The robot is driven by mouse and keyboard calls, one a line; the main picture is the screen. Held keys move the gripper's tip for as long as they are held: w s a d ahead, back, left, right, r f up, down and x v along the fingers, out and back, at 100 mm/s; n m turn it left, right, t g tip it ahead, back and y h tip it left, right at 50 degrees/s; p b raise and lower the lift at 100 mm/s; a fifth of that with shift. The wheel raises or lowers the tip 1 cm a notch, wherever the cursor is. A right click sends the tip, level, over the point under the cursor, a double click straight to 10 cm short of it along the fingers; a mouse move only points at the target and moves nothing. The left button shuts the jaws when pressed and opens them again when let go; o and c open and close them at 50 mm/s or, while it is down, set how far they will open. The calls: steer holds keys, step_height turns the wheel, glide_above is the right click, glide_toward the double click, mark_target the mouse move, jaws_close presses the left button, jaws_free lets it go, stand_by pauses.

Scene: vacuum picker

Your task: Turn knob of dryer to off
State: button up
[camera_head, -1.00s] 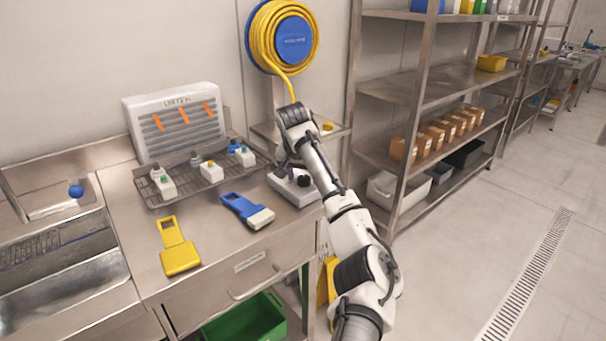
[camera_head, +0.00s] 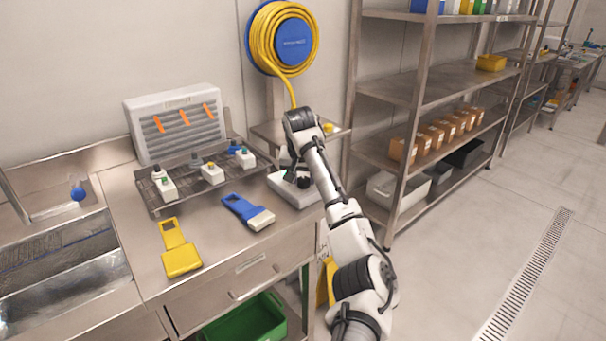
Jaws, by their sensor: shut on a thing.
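A low white unit with a dark round knob (camera_head: 304,182) on top stands at the right end of the steel counter. I take this white unit (camera_head: 294,197) to be the dryer, though no label on it is readable. My gripper (camera_head: 289,174) points down onto its top, just left of the dark knob, with a small green spot at its tips. It is shut on a small part there, seemingly a knob. The fingertips are small and partly hidden by my wrist, so the knob's setting cannot be read.
A white louvred panel (camera_head: 180,128) leans on the wall behind a wire rack (camera_head: 190,187) holding small bottles. A blue brush (camera_head: 248,212) and a yellow scraper (camera_head: 180,250) lie in front. A sink (camera_head: 60,280) is left, shelving (camera_head: 400,150) right.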

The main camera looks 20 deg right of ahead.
steer(key=n+p, duration=0.1)
steer(key=n, duration=0.1)
steer(key=n+y+p, duration=0.1)
steer(key=n+p, duration=0.1)
steer(key=n+y+p, duration=0.1)
steer(key=n, duration=0.1)
steer(key=shift+d+r+t, duration=0.25)
steer(key=shift+t, duration=0.05)
steer(key=n+y+p, duration=0.1)
steer(key=n, duration=0.2)
steer(key=n+y+p, duration=0.1)
steer(key=n+p, duration=0.1)
steer(key=shift+w+d+f+n+g, duration=0.1)
steer(key=shift+d+f+n+g, duration=0.1)
steer(key=shift+n+g, duration=0.2)
steer(key=shift+y, duration=0.3)
steer(key=o, duration=1)
steer(key=shift+c, duration=0.2)
steer(key=shift+r, duration=0.1)
steer(key=b+v, duration=0.3)
steer(key=v, duration=1)
steer(key=shift+r+b, duration=0.35)
steer(key=shift+b, duration=0.05)
